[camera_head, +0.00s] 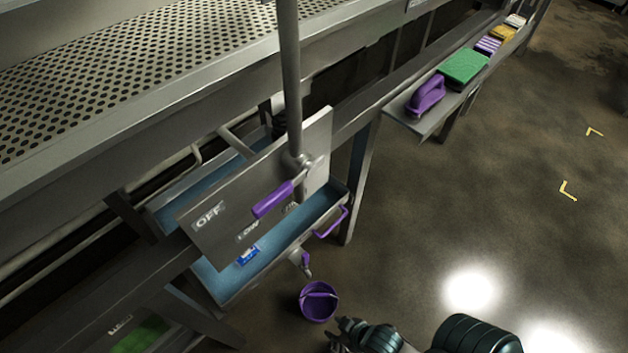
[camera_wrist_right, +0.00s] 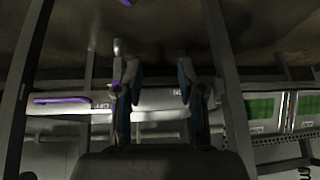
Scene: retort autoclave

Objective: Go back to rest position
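My right gripper (camera_head: 346,328) shows at the bottom of the head view, right of the purple bucket and above the floor. In the right wrist view its two fingers (camera_wrist_right: 158,78) stand apart with nothing seen between them. A metal panel (camera_head: 225,240) with an OFF label carries a purple-handled lever (camera_head: 272,200). The gripper is apart from this lever. A purple handle (camera_wrist_right: 62,100) also shows in the right wrist view, left of the fingers. My left gripper is not in the head view.
The purple bucket (camera_head: 318,303) stands on the floor below a blue-lined trough (camera_head: 228,277). A perforated metal table (camera_head: 150,60) fills the upper left. A shelf (camera_head: 405,117) holds a purple brush (camera_head: 427,95), a green pad (camera_head: 464,66) and other items. The floor at right is clear.

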